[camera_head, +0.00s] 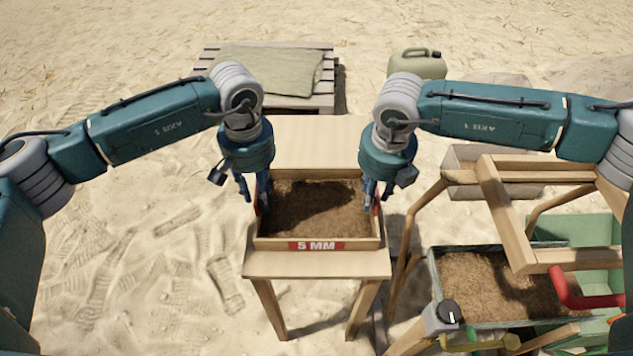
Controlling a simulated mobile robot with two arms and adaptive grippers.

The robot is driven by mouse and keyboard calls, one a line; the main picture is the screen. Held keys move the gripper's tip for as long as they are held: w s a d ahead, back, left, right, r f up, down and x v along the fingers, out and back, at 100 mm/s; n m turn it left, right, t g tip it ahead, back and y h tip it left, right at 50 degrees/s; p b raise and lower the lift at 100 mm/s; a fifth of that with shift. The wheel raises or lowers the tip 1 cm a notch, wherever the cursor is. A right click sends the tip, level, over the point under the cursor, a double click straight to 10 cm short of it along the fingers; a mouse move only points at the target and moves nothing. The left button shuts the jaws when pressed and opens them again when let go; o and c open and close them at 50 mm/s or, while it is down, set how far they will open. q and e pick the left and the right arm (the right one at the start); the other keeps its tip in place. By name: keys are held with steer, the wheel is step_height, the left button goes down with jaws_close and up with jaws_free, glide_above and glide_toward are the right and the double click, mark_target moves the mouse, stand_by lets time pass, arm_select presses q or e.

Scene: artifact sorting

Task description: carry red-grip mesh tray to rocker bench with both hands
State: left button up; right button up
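The red-grip mesh tray (262,243) is a wooden-sided tray holding brown soil, with a red "5 MM" label on its front. It sits level on a small wooden table (318,264). Red grips show in part at its left and right sides. My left gripper (254,192) is at the tray's left side, fingers pointing down and spread around the wall area. My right gripper (378,192) is at the right side, fingers down and apart near the red grip. Contact is hard to see. The rocker bench (493,215), a wooden frame, stands at the right.
Under the rocker frame is a bin of soil (430,283) with a dark knob (449,312) and a red handle (585,300) nearby. A pallet with a folded cloth (265,70) and a green canister (417,64) lie behind. Sand at the left is clear.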

arm_select(q)
steer(key=shift+r, duration=0.15)
arm_select(e)
steer(key=shift+a+r, duration=0.1)
steer(key=shift+r, duration=0.15)
arm_select(q)
step_height(320, 180, up, 12)
arm_select(e)
step_height(320, 180, up, 12)
steer(key=s, duration=0.1)
steer(key=shift+s+f, duration=0.2)
steer(key=shift+s, duration=0.05)
stand_by(0.6)
